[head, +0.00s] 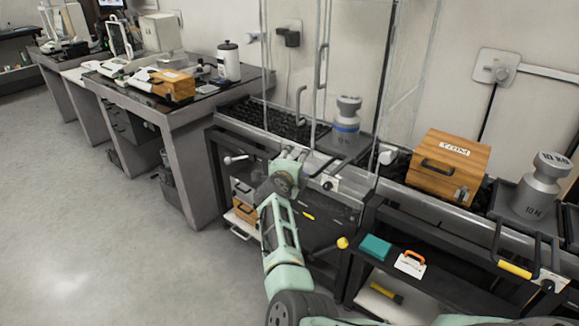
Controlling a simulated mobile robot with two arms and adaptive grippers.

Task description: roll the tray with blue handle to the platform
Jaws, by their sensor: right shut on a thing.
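My right gripper (291,157) reaches up from the bottom and is shut at the front of the tray (352,151), on its handle. The gripper covers the handle, so no blue shows there. A grey weight (347,118) with a blue band stands upright on this tray, behind clear panels. The gripper is left of and in front of the weight. To the left, a black ribbed surface (258,116) lies level with the tray; I cannot tell whether it is the platform. My left gripper is not in view.
A wooden box (447,167) stands right of the tray. Another tray with a yellow handle (514,269) carries a 10 KG weight (541,185) at far right. A lower black shelf (440,284) holds a teal box (375,247). The floor (90,210) at left is clear.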

